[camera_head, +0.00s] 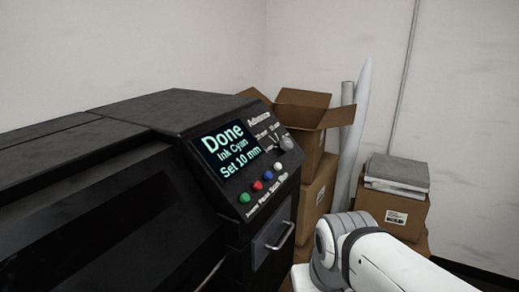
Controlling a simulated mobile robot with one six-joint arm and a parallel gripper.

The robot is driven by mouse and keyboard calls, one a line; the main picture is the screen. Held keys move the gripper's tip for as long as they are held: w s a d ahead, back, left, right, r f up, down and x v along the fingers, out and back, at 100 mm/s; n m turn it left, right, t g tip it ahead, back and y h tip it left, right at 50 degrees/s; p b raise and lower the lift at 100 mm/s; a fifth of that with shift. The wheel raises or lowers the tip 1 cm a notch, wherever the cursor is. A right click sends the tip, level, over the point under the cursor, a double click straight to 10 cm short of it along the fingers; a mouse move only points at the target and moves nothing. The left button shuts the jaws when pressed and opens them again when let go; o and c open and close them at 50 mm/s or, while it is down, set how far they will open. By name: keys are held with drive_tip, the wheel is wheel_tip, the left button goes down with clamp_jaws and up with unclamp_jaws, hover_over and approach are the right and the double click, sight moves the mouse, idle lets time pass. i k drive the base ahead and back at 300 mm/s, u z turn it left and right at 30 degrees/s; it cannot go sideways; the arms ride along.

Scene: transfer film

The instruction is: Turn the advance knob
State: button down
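The advance knob (286,143) is a small grey dial at the right end of the black machine's control panel, with mm markings around it. Its exact pointer position is too small to tell. The panel's screen (231,150) reads "Done", "Ink Cyan", "Set 10 mm". My white arm shows at the lower right, below and to the right of the knob and apart from it. My gripper is not in view.
Green, red, blue and white buttons (268,175) sit in a row below the screen. A drawer with a metal handle (281,235) is under the panel. An open cardboard box (300,112) and pale rolls (361,105) stand behind. More boxes (393,208) stand at right.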

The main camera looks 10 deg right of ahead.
sight(287, 144)
drive_tip(key=u, duration=1.7)
drive_tip(key=k, duration=0.8)
drive_tip(key=z, duration=1.35)
drive_tip(key=i, duration=0.95)
drive_tip(key=z, duration=0.05)
